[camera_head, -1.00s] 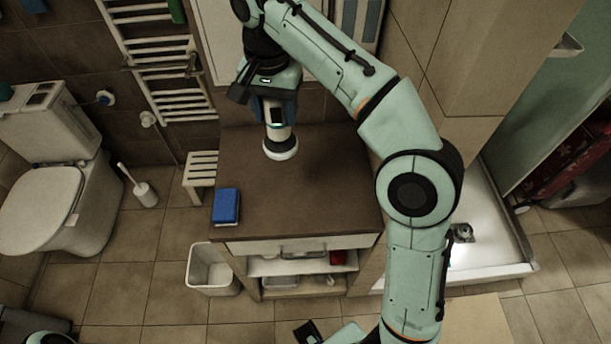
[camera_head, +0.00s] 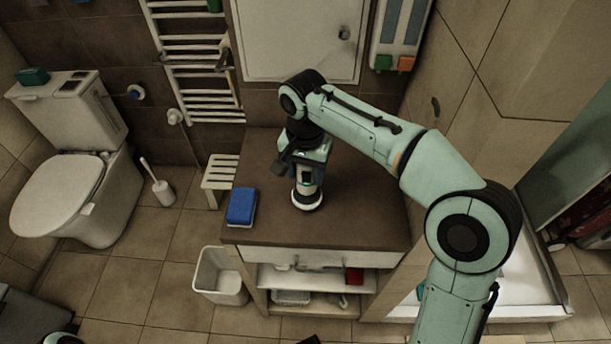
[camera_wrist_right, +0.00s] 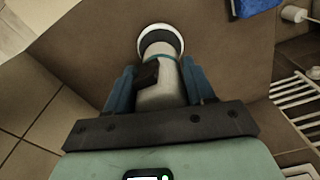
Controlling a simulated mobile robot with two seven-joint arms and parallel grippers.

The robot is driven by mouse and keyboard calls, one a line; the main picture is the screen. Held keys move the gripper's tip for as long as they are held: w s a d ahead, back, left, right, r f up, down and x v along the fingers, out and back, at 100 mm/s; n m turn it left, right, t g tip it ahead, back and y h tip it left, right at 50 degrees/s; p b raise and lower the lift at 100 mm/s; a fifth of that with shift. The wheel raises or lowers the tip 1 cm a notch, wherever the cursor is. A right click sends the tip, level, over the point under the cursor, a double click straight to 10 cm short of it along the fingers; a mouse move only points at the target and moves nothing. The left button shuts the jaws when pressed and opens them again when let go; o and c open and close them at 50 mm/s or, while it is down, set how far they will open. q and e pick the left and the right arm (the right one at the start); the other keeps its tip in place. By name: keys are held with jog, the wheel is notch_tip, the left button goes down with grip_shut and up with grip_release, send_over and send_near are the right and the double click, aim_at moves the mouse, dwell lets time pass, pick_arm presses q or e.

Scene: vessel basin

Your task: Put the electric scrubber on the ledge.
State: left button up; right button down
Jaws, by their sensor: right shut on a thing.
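The electric scrubber (camera_head: 307,191) is white and grey with a teal ring and a round, dark-edged head. It is upright, head down, over the middle of the brown cabinet top (camera_head: 360,215). My right gripper (camera_head: 304,172) is shut around its upper body. In the right wrist view the scrubber (camera_wrist_right: 160,88) sits between the blue fingers of the gripper (camera_wrist_right: 158,80), its head pointing away from the wrist. I cannot tell whether the head touches the top. No surface is clearly recognisable as a separate ledge. My left gripper is not in view.
A blue sponge-like block (camera_head: 241,206) lies at the left front of the cabinet top. A white stool (camera_head: 220,172), a bin (camera_head: 219,277) and a toilet (camera_head: 72,180) stand to the left. A towel radiator (camera_head: 200,75) is on the back wall. The right part of the top is clear.

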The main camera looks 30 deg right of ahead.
jog(key=shift+f, duration=0.55)
jog(key=shift+f, duration=0.2)
jog(key=shift+c, duration=2)
grip_release()
jog(key=shift+r, duration=0.1)
jog(key=r+p, duration=0.1)
jog(key=r, duration=0.5)
jog(key=r+p, duration=0.2)
jog(key=r, duration=0.4)
jog(key=shift+s+a, duration=0.2)
jog(key=shift+r+p, duration=0.1)
jog(key=shift+p, duration=0.2)
